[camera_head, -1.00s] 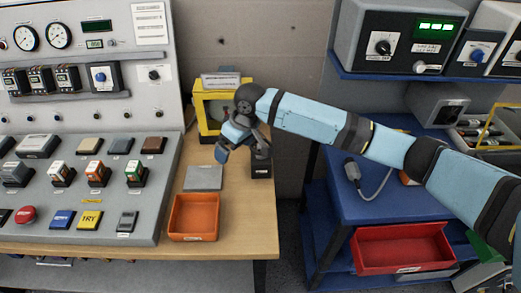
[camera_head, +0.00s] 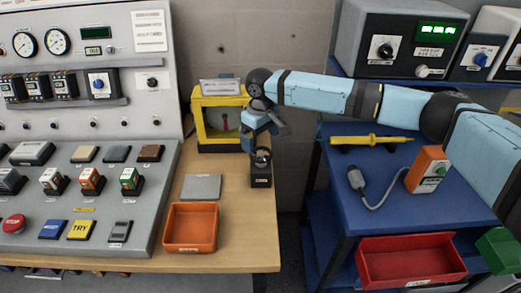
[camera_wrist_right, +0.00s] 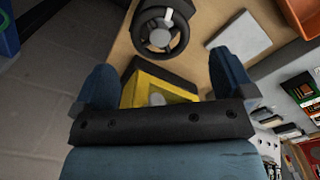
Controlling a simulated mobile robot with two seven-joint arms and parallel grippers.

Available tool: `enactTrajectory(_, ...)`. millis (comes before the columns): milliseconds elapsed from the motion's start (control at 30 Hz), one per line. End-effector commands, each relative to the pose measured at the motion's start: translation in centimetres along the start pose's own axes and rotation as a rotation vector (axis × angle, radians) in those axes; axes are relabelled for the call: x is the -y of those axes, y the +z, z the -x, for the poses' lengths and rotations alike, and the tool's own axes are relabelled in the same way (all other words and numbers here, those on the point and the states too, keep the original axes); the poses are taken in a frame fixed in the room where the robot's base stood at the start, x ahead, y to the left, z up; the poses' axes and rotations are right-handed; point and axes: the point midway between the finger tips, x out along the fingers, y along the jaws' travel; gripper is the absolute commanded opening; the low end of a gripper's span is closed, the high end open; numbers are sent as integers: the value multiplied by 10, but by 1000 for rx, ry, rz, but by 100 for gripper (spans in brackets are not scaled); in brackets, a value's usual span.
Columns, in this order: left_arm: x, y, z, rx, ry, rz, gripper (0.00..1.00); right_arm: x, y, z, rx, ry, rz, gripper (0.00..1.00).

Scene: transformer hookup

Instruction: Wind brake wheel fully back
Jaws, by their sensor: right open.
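The brake wheel (camera_wrist_right: 160,36) is a dark spoked handwheel on a black block at the right edge of the wooden bench. In the head view the wheel (camera_head: 261,157) shows just below my right gripper (camera_head: 262,135), partly hidden by it. In the right wrist view my right gripper (camera_wrist_right: 160,85) has its two blue fingers spread wide. The wheel lies ahead of the fingers, between their lines, and nothing is held. My left gripper is not in view.
A yellow-framed box (camera_head: 216,141) stands close behind the wheel. A grey plate (camera_head: 201,187) and an orange tray (camera_head: 191,250) lie left of it. A blue cart (camera_head: 380,215) with a yellow tester (camera_head: 372,140) and an orange device (camera_head: 428,169) stands right, across a gap.

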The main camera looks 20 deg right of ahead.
Motion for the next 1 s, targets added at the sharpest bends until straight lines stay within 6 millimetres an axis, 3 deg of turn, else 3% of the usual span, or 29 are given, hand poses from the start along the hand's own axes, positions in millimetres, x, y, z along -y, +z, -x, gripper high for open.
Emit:
enactTrajectory(100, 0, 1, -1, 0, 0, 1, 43, 0, 0, -22, 2, 1, 0, 100)
enactTrajectory(300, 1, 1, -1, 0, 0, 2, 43, 0, 0, -43, -1, 0, 1, 100)
enactTrajectory(667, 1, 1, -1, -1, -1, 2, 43, 1, 0, -48, -1, 0, 1, 100)
enactTrajectory(867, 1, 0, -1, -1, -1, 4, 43, 1, 0, -48, -1, 0, 1, 56)
enactTrajectory(900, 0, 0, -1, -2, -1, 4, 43, 1, 0, -48, -1, 0, 1, 52)
enactTrajectory(1000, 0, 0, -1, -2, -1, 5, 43, 1, 0, -48, -1, -1, 2, 52)
